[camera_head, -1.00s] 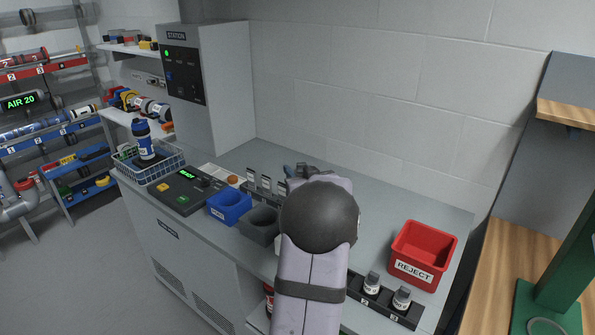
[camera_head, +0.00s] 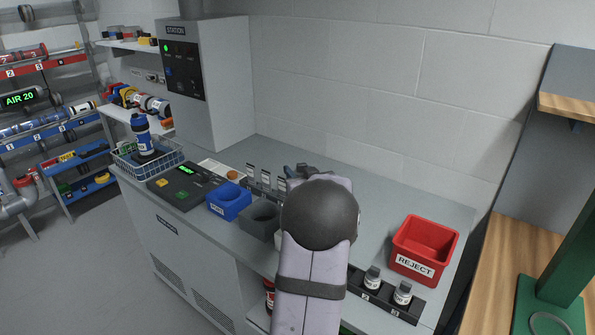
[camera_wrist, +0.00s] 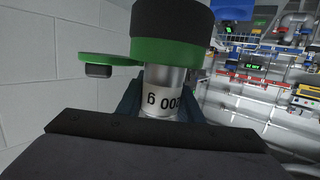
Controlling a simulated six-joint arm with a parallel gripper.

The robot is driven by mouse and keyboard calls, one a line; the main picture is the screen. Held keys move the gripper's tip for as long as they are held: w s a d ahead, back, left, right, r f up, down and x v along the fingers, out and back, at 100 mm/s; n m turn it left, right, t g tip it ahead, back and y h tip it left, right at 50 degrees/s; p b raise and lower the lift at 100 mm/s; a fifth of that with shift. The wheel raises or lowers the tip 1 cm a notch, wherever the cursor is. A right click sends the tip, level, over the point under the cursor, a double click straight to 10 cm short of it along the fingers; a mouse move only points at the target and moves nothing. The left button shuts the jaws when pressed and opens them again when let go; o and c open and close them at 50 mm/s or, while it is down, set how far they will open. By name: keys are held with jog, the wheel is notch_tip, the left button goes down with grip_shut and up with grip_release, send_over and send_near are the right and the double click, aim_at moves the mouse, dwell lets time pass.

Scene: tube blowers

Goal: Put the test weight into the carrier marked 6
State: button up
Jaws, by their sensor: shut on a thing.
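In the wrist view my gripper (camera_wrist: 161,106) is shut on the test weight (camera_wrist: 160,80), a shiny metal cylinder with a white label showing "00" and "g". The weight's far end meets a carrier (camera_wrist: 172,18) with a dark body and a green rim (camera_wrist: 172,47). A green lid (camera_wrist: 105,59) with a black catch stands out to its left. I cannot tell how far the weight is inside. No number shows on this carrier. In the head view my arm hides the weight, this carrier and most of my gripper.
On the bench are a blue bin (camera_head: 229,203), a dark grey bin (camera_head: 262,222) and a red REJECT bin (camera_head: 424,274). A black rack (camera_head: 391,302) holds two small capped items. A blue carrier (camera_head: 142,138) stands in a wire basket (camera_head: 126,162). The bench's back right is clear.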

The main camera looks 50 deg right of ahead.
jog(key=o, duration=1.2)
jog(key=shift+o, duration=0.2)
jog(key=shift+s, duration=0.15)
jog(key=shift+b+v, duration=0.9)
jog(key=shift+v, duration=2.7)
